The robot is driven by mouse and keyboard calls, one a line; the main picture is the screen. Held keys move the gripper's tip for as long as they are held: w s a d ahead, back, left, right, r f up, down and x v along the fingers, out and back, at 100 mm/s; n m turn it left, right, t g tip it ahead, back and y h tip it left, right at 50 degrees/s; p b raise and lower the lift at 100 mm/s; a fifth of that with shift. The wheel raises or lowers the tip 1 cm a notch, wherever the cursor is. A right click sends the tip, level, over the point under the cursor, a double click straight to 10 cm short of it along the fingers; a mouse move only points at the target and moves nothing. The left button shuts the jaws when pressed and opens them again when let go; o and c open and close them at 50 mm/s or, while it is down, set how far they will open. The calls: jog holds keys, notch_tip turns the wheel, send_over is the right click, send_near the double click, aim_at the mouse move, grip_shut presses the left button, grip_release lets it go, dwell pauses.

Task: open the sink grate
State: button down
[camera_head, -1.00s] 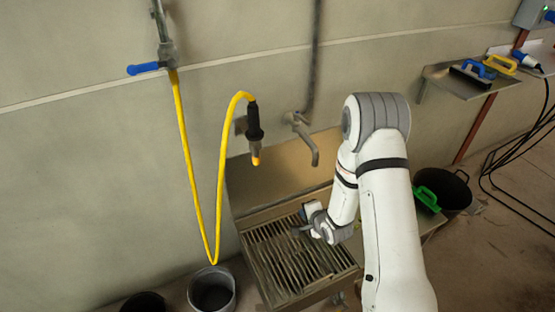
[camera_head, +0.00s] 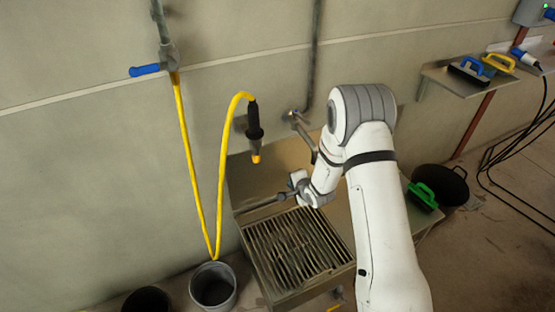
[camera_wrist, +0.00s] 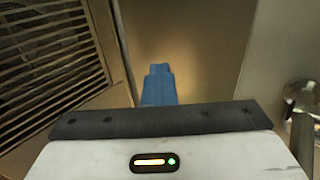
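The sink grate (camera_head: 296,250), a panel of dark parallel slats, lies over the sink basin in the head view and looks flat. Its slats also show at the left of the wrist view (camera_wrist: 45,65). My gripper (camera_head: 284,196) is above the far edge of the grate, near the sink's back panel. In the wrist view its blue fingertips (camera_wrist: 158,85) look like one block with no gap, and nothing shows between them. They point at the brownish metal surface beside the slats. Any contact with the sink cannot be told.
A yellow hose with a black spray nozzle (camera_head: 254,125) hangs on the wall left of my arm. A tap (camera_head: 303,130) is behind my gripper, partly hidden by my arm. Buckets (camera_head: 213,286) stand left of the sink. A green-handled tool (camera_head: 423,197) lies at the right.

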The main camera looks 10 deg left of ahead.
jog(key=w+a+r+p, duration=0.1)
jog(key=w+a, duration=0.5)
jog(key=w, duration=0.3)
jog(key=shift+w+a+r, duration=0.25)
jog(key=shift+w+r, duration=0.1)
jog(key=c, duration=2.1)
grip_release()
jog(key=shift+c, duration=0.2)
jog(key=o, duration=0.8)
jog(key=p+v, duration=0.3)
jog(key=v, duration=0.4)
jog(key=shift+p, duration=0.4)
